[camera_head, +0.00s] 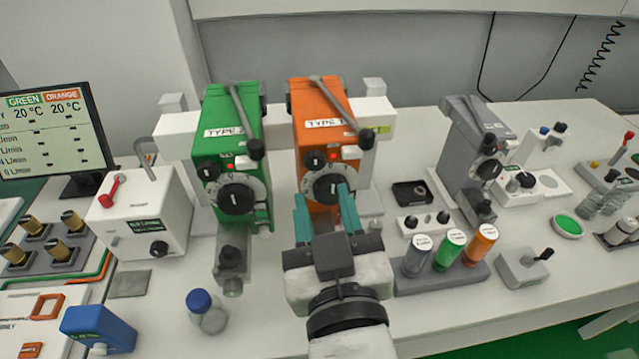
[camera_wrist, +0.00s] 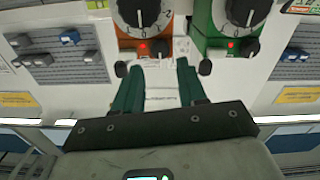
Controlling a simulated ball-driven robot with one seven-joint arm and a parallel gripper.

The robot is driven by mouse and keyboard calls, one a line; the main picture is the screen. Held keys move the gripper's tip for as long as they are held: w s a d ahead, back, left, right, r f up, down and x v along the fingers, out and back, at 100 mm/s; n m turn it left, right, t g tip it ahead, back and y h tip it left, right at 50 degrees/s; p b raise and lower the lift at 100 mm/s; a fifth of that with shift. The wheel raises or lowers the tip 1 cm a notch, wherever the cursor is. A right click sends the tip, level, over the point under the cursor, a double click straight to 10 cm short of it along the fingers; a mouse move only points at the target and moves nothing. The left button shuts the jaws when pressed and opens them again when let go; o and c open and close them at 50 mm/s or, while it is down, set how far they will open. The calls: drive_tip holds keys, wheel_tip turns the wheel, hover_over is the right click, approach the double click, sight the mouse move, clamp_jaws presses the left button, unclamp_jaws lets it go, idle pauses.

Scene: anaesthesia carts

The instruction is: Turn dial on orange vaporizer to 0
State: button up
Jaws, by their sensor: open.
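The orange vaporizer (camera_head: 314,108) stands right of the green one in the head view. Its black dial (camera_head: 329,188) has a pale numbered ring; the setting is too small to read. The dial also shows at the top of the wrist view (camera_wrist: 141,12), with a white pointer mark. My gripper (camera_head: 322,194) is open and empty, with teal fingers. In the head view its fingertips overlap the dial's lower part. In the wrist view the gripper (camera_wrist: 157,65) has its fingertips below the dial in the picture, and the dial is not between them. I cannot tell any contact.
The green vaporizer (camera_head: 240,145) stands close on the left, with its own dial (camera_head: 237,195). A grey vaporizer (camera_head: 466,150) stands to the right. A rack with grey, green and orange capped bottles (camera_head: 447,250) is just right of my gripper. A blue-capped bottle (camera_head: 206,312) stands front left.

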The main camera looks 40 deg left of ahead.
drive_tip(key=v, duration=0.5)
idle(0.5)
drive_tip(key=w+d+f+m+g+h, duration=0.25)
drive_tip(key=d+f+h, duration=0.25)
drive_tip(key=d+f, duration=0.65)
drive_tip(key=w+d+f+m+g+h, duration=0.1)
drive_tip(key=w+d+f+m+h, duration=0.35)
drive_tip(key=d+f, duration=0.7)
drive_tip(key=s+d+f+m+g+h, duration=0.2)
drive_tip(key=s+d+f+g, duration=0.1)
drive_tip(key=s+d+f, duration=0.3)
drive_tip(key=s+d+f+m+g+h, duration=0.2)
drive_tip(key=s+d+f, duration=0.5)
drive_tip(key=s+d, duration=0.4)
drive_tip(key=shift+s+d+f+m+g, duration=0.25)
drive_tip(key=shift+d+m+g, duration=0.25)
drive_tip(key=shift+d+g, duration=0.7)
idle(1.3)
